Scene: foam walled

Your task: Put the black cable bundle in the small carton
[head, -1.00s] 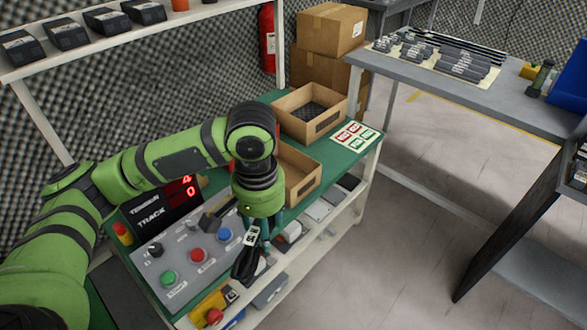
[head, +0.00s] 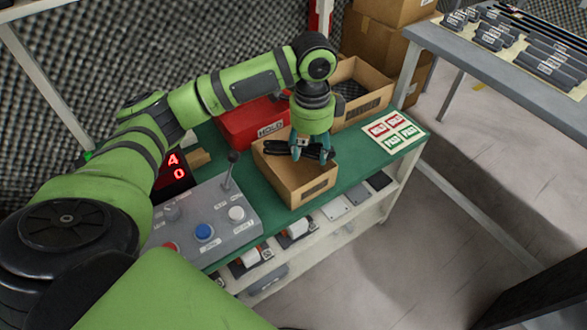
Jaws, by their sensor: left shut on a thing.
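The small carton (head: 298,187) is an open brown box on the green bench, in the middle of the head view. My left gripper (head: 309,150) points down over the carton's opening and is shut on the black cable bundle (head: 322,150). The bundle lies across the fingertips, at about the height of the carton's rim; I cannot tell whether it touches the inside. The arm and gripper hide part of the carton's back wall. My right gripper is not in view.
A second open carton (head: 375,105) with dark lining stands behind to the right. A red box (head: 250,123) marked HOLD stands behind the small carton. A control panel (head: 210,215) with buttons and a lever is at left. A card with red and green labels (head: 393,130) lies at right.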

